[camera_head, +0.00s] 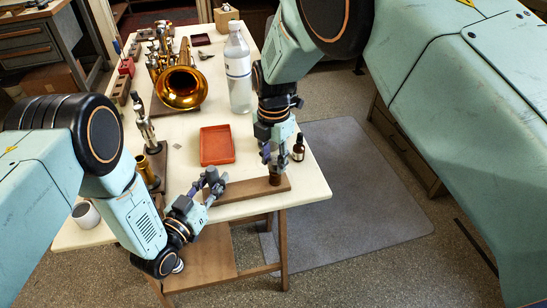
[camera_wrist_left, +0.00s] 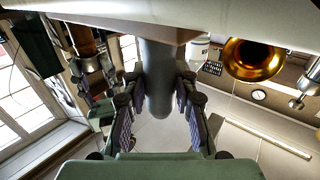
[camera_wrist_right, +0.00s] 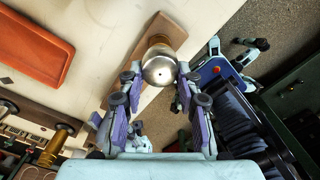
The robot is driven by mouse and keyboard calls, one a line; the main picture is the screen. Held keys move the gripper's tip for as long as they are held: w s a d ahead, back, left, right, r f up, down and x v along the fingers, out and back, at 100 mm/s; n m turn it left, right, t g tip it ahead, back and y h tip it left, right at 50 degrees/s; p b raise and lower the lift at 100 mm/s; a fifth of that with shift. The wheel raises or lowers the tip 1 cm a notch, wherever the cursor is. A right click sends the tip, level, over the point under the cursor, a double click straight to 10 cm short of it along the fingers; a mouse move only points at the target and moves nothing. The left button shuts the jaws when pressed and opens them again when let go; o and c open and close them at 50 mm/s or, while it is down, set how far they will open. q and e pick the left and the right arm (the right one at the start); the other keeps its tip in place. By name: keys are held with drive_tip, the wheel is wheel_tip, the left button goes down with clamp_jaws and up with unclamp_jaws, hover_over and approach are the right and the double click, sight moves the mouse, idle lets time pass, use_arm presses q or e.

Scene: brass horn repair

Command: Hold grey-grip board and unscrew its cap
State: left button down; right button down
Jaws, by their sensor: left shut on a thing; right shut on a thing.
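The wooden board (camera_head: 243,189) lies at the front edge of the cream table. Its upright grey grip (camera_wrist_left: 158,75) stands at the board's left end. My left gripper (camera_head: 205,185) is shut on this grip, with one finger on each side in the left wrist view. A domed silver cap (camera_wrist_right: 160,68) sits on a short brown post (camera_head: 275,179) at the board's right end. My right gripper (camera_head: 273,158) comes from above and is shut on the cap, its fingertips on both sides. In the head view the right gripper hides the cap.
An orange-red tray (camera_head: 216,157) lies behind the board. A small dark dropper bottle (camera_head: 298,150) stands close to the right of my right gripper. A clear bottle (camera_head: 238,72) and a brass horn (camera_head: 181,88) are further back. A white mug (camera_head: 86,214) stands at the left.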

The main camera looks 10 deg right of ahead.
sight(275, 161)
drive_tip(key=n, duration=0.5)
drive_tip(key=shift+s+d, duration=0.1)
drive_tip(key=shift+d, duration=0.05)
drive_tip(key=c, duration=0.8)
unclamp_jaws()
drive_tip(key=shift+r, duration=4.05)
use_arm(q)
drive_tip(key=c, duration=1)
unclamp_jaws()
